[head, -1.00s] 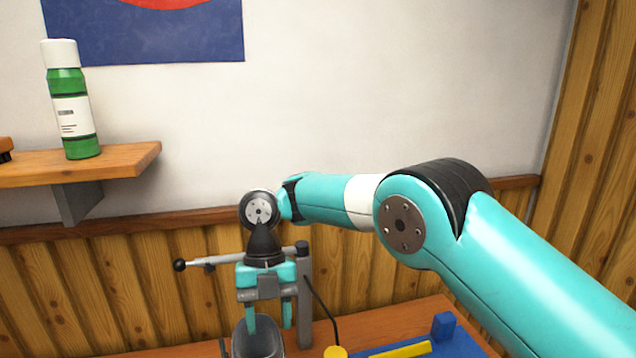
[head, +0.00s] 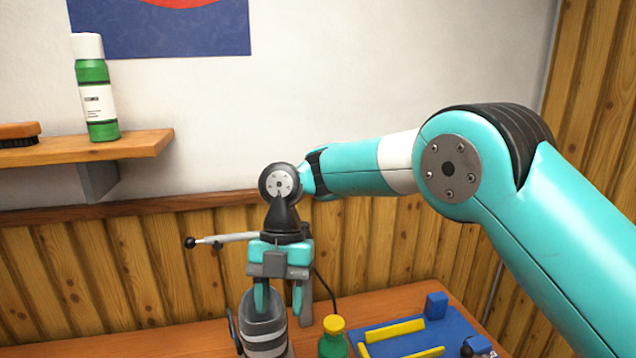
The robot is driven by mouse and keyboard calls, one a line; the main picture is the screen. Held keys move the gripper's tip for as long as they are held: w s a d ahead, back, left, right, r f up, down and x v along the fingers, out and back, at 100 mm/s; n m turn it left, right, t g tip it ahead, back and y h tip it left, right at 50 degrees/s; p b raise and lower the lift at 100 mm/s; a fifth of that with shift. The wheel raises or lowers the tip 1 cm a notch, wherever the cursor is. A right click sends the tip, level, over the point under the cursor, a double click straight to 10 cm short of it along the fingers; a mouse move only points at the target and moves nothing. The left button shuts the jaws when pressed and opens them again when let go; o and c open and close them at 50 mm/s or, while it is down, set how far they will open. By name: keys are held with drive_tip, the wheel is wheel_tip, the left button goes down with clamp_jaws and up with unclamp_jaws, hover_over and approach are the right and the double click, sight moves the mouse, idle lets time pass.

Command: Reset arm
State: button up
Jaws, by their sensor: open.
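My gripper (head: 277,297) points down at the lower middle of the head view, with its two teal fingers apart. It is over the bench (head: 400,298), right at the top of a grey, striped object (head: 262,325). One finger overlaps that object's top in the picture; I cannot tell whether they touch. My arm reaches in from the right side.
A blue board (head: 450,332) with yellow bars and a blue block (head: 436,305) lies farther right. A shelf (head: 130,145) carries a green-and-white bottle (head: 97,90) and a brush (head: 18,132).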

drive_tip(key=s+d+f+m+t+y+b, duration=0.1)
drive_tip(key=s+d+m+b, duration=0.4)
drive_tip(key=s+d+m, duration=0.5)
drive_tip(key=s+d+f+m+t+y+b, duration=0.2)
drive_tip(key=s+d+m+b, duration=0.3)
drive_tip(key=m, duration=1.2)
drive_tip(key=s+d+t, duration=0.1)
drive_tip(key=s+d, duration=0.3)
drive_tip(key=d, duration=0.1)
drive_tip(key=shift+s+d+m+t+y+b, duration=0.3)
drive_tip(key=shift+s+d+y+b, duration=0.1)
drive_tip(key=shift+c, duration=0.5)
